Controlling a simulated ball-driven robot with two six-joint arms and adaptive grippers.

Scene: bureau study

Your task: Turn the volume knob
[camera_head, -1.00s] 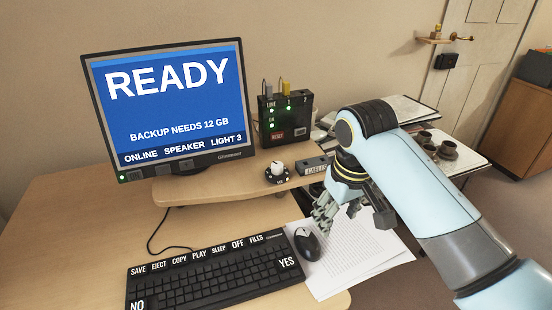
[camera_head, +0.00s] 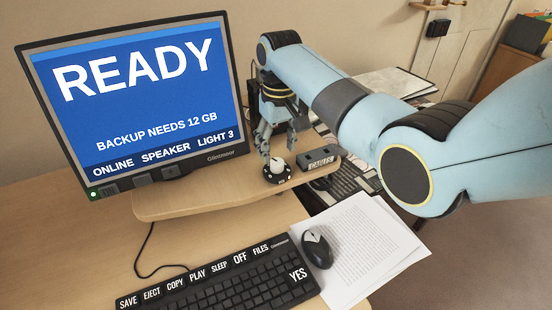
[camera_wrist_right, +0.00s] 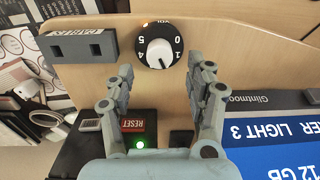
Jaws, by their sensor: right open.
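The volume knob (camera_head: 277,164) is a white cap on a black numbered dial, standing on the wooden monitor shelf (camera_head: 200,196). In the right wrist view the knob (camera_wrist_right: 159,53) lies just beyond the fingertips, centred between them, and numbers show around its ring. My right gripper (camera_head: 279,146) hangs above and just behind the knob, fingers pointing down. In the wrist view the right gripper (camera_wrist_right: 162,75) is open, with nothing between its fingers. I cannot see clear contact with the knob. My left gripper is not in view.
The monitor (camera_head: 135,110) stands left of the knob. A small grey cables block (camera_head: 318,160) sits just right of it. The black box with a RESET button (camera_wrist_right: 138,125) is behind. The keyboard (camera_head: 225,280), mouse (camera_head: 317,250) and papers (camera_head: 365,240) lie in front.

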